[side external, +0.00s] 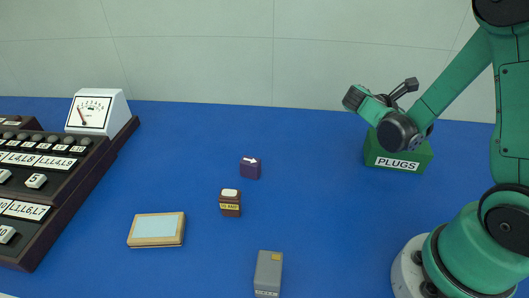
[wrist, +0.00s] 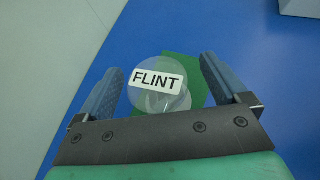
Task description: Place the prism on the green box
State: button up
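The prism (wrist: 158,88) is a clear, rounded piece with a white FLINT label. In the wrist view it lies between the two blue fingers of my gripper (wrist: 161,63), with a narrow gap showing on each side, so the gripper looks open around it. The green box (side external: 397,153), labelled PLUGS, stands at the right of the blue table; its green top shows behind the prism in the wrist view (wrist: 196,94). My wrist hangs over the box in the side view and hides part of it. I cannot see the prism there, nor tell whether it touches the box.
A dark purple block (side external: 250,169), a brown labelled jar (side external: 230,204), a wood-framed plate (side external: 156,229) and a grey box (side external: 268,273) stand mid-table. A dark switch console (side external: 60,190) and a white meter (side external: 97,112) are at the left. The table between jar and green box is clear.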

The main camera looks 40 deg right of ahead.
jog(key=shift+r, duration=0.2)
jog(key=w+a+r+m+t+y, duration=0.2)
jog(key=a+m+t+y, duration=0.3)
jog(key=a, duration=0.5)
jog(key=w+a+r+m+t+y, duration=0.3)
jog(key=a+m+t+y, duration=0.3)
jog(key=a, duration=0.4)
jog(key=shift+w+a+m+t+y, duration=0.15)
jog(key=shift+a+m+t+y, duration=0.3)
jog(key=shift+m, duration=0.65)
